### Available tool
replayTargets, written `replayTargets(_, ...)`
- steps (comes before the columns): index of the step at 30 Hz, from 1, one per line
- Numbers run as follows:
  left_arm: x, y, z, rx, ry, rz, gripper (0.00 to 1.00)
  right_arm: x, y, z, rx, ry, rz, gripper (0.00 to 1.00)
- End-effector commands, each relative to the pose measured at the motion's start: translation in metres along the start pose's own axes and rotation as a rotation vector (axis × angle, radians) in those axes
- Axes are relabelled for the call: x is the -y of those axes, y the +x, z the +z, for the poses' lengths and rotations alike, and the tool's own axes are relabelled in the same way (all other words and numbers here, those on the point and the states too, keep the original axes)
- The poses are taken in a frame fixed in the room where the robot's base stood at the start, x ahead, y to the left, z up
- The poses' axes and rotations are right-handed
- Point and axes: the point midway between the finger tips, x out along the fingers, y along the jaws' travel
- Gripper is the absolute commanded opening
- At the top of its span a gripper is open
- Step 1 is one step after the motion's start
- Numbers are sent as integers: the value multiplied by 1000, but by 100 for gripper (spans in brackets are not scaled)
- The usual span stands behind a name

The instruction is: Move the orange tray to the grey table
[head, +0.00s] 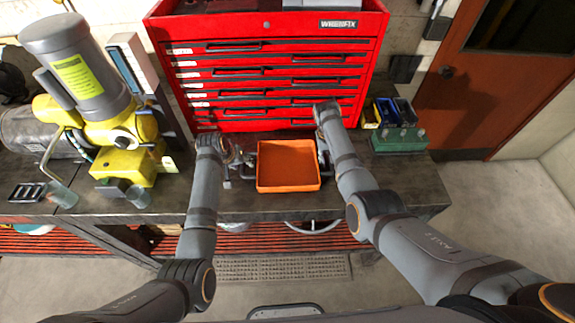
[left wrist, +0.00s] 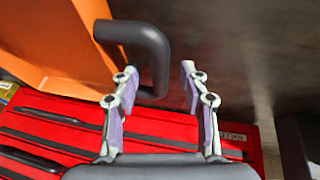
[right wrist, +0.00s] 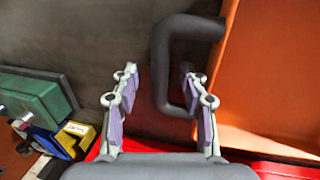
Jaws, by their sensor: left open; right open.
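The orange tray (head: 288,167) sits on a dark grey-brown workbench (head: 400,188), in front of the red tool chest. It has a dark handle on each side. My left gripper (head: 240,160) is open at the tray's left side. In the left wrist view, the dark handle (left wrist: 155,45) shows between its open fingers (left wrist: 158,75). My right gripper (head: 322,153) is open at the tray's right side. In the right wrist view, the other handle (right wrist: 161,65) shows between its open fingers (right wrist: 160,75). I cannot tell whether any finger touches a handle. No separate grey table is identifiable.
The red tool chest (head: 270,85) stands behind the tray. A yellow and grey machine (head: 125,160) stands left on the bench. A green box (head: 398,140) and small blue and yellow bins (head: 386,113) are at right. Open floor (head: 500,240) lies right of the bench.

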Motion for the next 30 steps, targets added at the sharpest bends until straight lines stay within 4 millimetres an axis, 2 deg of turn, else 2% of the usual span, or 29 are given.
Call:
replayTargets(8,0,1,0,0,0,0,44,0,1,0,-1,0,0,42)
replayTargets(15,0,1,0,1,0,0,11,0,0,0,-1,0,0,10)
replayTargets(18,0,1,0,1,0,0,0,0,0,0,-1,0,0,0)
replayTargets(30,0,1,0,1,0,0,0,0,1,0,-1,0,0,0)
